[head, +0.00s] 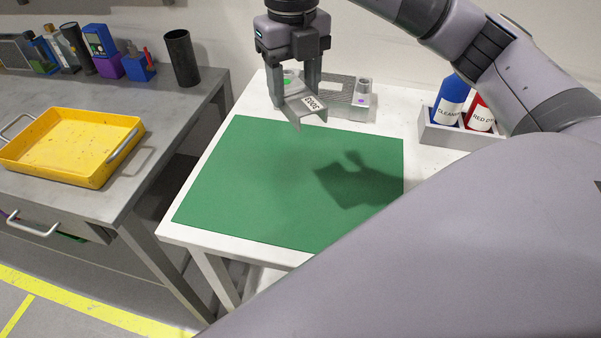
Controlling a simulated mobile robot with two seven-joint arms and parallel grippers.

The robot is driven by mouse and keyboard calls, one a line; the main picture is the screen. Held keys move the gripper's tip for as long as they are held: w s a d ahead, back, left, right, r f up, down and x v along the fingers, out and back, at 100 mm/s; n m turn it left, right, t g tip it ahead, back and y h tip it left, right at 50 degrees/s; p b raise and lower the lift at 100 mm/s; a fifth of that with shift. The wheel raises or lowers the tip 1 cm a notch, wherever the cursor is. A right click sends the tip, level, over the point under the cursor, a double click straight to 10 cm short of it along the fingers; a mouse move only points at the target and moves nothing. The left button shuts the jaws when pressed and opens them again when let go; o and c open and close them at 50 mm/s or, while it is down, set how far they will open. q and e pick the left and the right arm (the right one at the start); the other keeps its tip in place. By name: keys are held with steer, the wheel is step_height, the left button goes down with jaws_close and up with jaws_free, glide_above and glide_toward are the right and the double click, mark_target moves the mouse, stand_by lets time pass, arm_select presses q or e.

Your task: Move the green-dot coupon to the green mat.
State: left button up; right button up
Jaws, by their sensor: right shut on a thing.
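My right gripper (298,84) points down over the back edge of the green mat (285,185). The coupon appears to be held above the mat's back edge, tilted. A green spot shows near the fingers; I cannot tell whether it is on the coupon or on the jig behind. The mat lies flat and empty on the white table, with the arm's shadow on it. My left gripper is not in view.
A grey jig (345,88) with upright posts and a purple dot stands behind the coupon. A grey holder (440,132) with blue and red bottles is at the right. A yellow tray (75,143) is on the left bench. My right arm hides the lower right.

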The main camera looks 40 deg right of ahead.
steer(key=r+m, duration=0.1)
steer(key=m, duration=0.2)
steer(key=shift+d+r+m, duration=0.3)
steer(key=shift+r+m, duration=0.05)
steer(key=shift+m, duration=0.05)
steer(key=m, duration=0.1)
steer(key=r+m, duration=0.1)
steer(key=m, duration=0.2)
steer(key=shift+d+r, duration=0.15)
steer(key=shift+d, duration=0.15)
steer(key=b, duration=0.3)
glide_above(301, 174)
step_height(301, 174, down, 15)
steer(key=shift+r, duration=0.15)
steer(key=shift+f, duration=2.55)
steer(key=shift+f, duration=0.2)
steer(key=o, duration=1.1)
steer(key=shift+o, duration=0.2)
